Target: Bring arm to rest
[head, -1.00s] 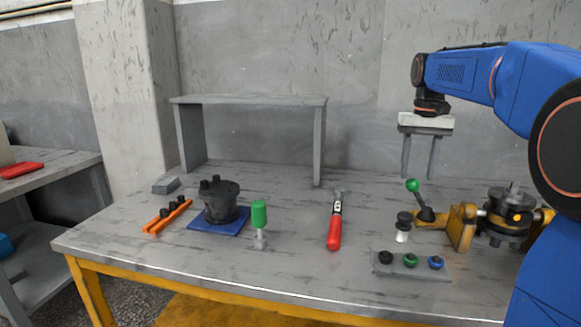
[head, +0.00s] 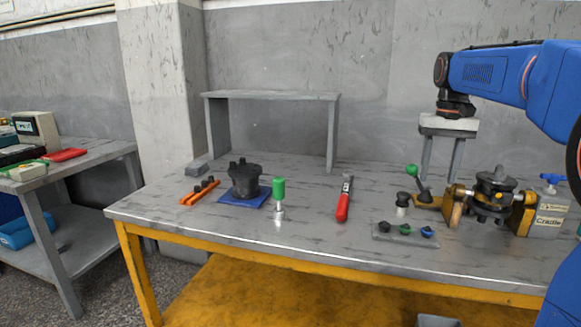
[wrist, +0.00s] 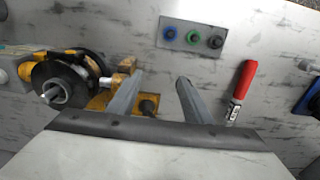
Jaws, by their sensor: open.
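My gripper (head: 441,158) hangs fingers-down from my blue arm at the right of the head view, above the back of the workbench (head: 300,252). Its two long grey fingers are apart with nothing between them. In the wrist view the open fingers (wrist: 155,95) point over the bench top. The cradle (head: 549,212) holds a dark round motor part (head: 493,195) just right of my gripper, and the same part shows at the left of the wrist view (wrist: 60,85). The fingers appear clear of everything.
A plate (head: 405,236) carries black, green and blue knobs. A grey shelf (head: 270,95) stands behind. A side table (head: 90,160) is left.

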